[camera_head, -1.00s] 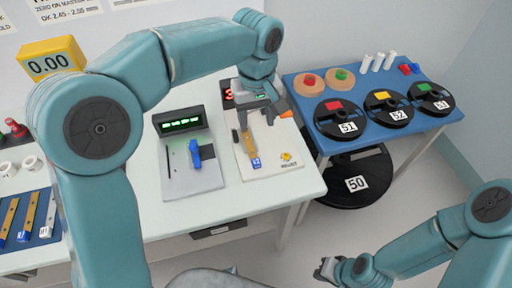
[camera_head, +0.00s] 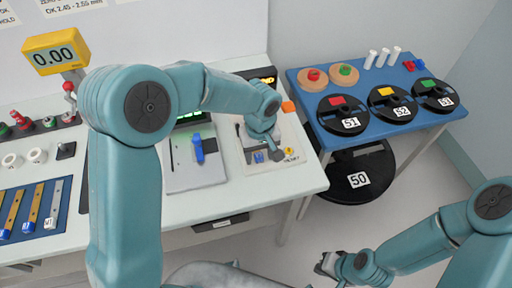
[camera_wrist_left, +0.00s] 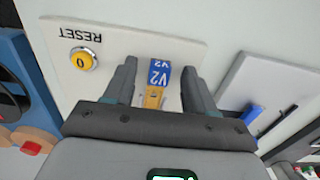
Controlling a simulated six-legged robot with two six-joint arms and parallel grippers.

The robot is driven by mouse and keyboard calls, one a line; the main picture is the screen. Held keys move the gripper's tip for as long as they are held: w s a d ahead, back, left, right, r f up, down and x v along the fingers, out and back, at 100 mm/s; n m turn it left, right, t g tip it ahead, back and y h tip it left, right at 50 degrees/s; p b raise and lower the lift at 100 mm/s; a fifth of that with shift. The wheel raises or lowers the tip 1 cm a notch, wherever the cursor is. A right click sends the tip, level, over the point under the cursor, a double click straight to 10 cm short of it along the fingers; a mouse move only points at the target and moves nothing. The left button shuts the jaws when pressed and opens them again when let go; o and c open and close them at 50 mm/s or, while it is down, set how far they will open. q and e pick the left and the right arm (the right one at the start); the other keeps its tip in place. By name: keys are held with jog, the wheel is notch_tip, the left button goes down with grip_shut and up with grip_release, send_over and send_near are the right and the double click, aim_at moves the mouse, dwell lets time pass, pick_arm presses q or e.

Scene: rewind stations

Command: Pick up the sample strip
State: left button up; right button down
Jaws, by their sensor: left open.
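The sample strip is a narrow gold strip with a blue end tag marked V2 (camera_wrist_left: 160,74). It lies on a white station plate (camera_wrist_left: 120,45). In the left wrist view, my left gripper (camera_wrist_left: 157,78) is open, with one finger on each side of the strip. The rest of the strip is hidden under the gripper. In the head view, my left gripper (camera_head: 266,154) is over the plate and covers most of the strip; only its blue tag (camera_head: 259,157) shows. My right gripper (camera_head: 325,264) is low at the bottom right, away from the tables; its jaws are too small to read.
A yellow RESET button (camera_wrist_left: 84,60) sits on the same plate. A grey station with a blue lever (camera_head: 197,148) stands to its left. More strips lie on a blue tray (camera_head: 17,196) at far left. A blue table (camera_head: 443,122) with black reels is at right.

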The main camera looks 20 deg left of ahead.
pick_arm(q)
jog(key=shift+s+f, duration=0.1)
jog(key=shift+f, duration=0.05)
grip_shut()
